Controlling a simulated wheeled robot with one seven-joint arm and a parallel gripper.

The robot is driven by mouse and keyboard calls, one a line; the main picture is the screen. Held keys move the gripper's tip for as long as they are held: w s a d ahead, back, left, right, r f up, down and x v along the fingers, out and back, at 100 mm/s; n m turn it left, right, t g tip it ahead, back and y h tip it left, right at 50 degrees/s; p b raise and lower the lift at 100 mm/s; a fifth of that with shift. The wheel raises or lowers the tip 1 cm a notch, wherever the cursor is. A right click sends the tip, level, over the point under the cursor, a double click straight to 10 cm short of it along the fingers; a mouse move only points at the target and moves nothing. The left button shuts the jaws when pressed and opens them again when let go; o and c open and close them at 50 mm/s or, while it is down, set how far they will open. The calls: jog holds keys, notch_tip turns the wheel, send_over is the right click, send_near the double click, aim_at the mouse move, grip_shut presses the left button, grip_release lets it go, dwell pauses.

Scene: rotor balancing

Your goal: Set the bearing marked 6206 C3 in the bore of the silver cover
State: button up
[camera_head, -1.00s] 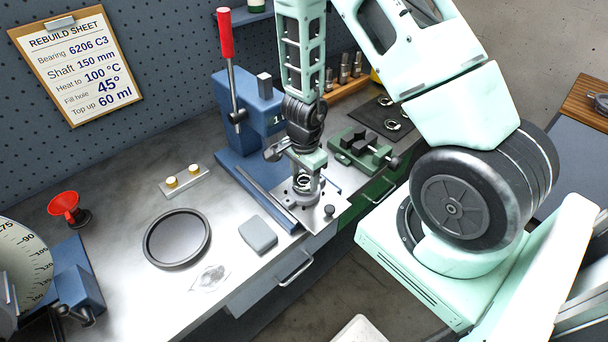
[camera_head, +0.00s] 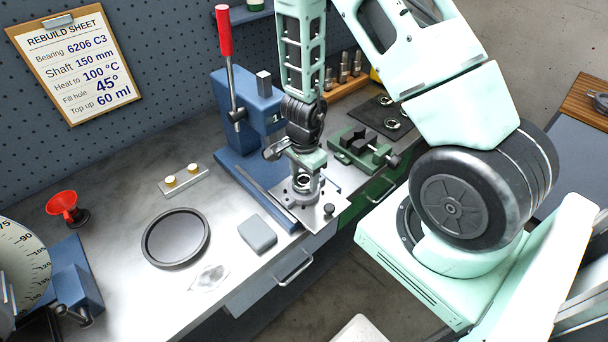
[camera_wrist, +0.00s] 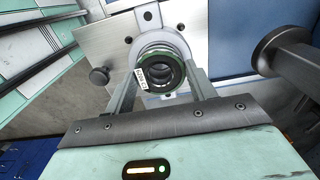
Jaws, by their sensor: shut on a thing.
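The silver cover (camera_head: 298,189) lies on a bright metal plate at the front of the blue press, its raised bore facing up; it also shows in the wrist view (camera_wrist: 172,40). My gripper (camera_head: 307,172) points down over it, shut on a bearing (camera_wrist: 178,76).
The blue press (camera_head: 248,125) with its red-handled lever stands close behind and left. A green vise (camera_head: 362,150) is to the right, with bearings on a dark mat (camera_head: 385,115) beyond. A grey block (camera_head: 257,234) and a black-rimmed round tray (camera_head: 150,250) lie left on the bench.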

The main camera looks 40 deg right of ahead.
jog(key=shift+f, duration=0.1)
jog(key=shift+f+b, duration=0.7)
jog(key=shift+b, duration=0.05)
jog(key=o, duration=1)
jog(key=shift+r, duration=0.1)
jog(key=shift+c, duration=0.3)
notch_tip(320, 180, up, 9)
jog(key=p, duration=0.8)
jog(key=shift+p, duration=0.4)
